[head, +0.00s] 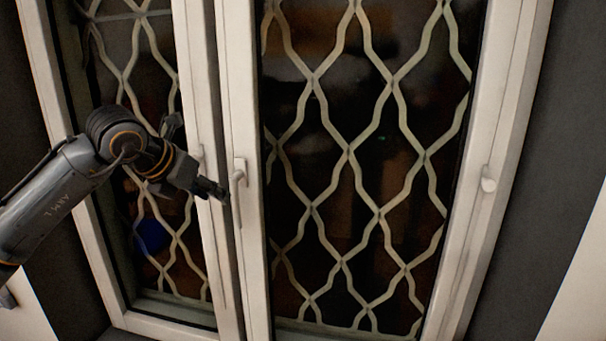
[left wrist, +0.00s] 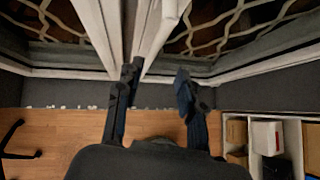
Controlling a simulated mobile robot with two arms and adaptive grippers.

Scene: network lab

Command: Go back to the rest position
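My left gripper (head: 196,157) is in front of the meeting edges of a white-framed double window or glazed door (head: 228,70). Its two fingers stand apart, and in the left wrist view the gripper (left wrist: 157,84) shows open with nothing held between the fingertips. In the head view the lower finger ends just left of a white handle (head: 239,174) on the right sash. I cannot tell whether it touches the frame. My right gripper is not in view.
A pale lattice grille (head: 348,150) covers the dark glass. Another white fitting (head: 488,181) sits on the right frame. The left wrist view shows wooden floor (left wrist: 60,130) below, a white shelf unit (left wrist: 290,116) with boxes at right, and dark chair-like legs (left wrist: 18,145) at left.

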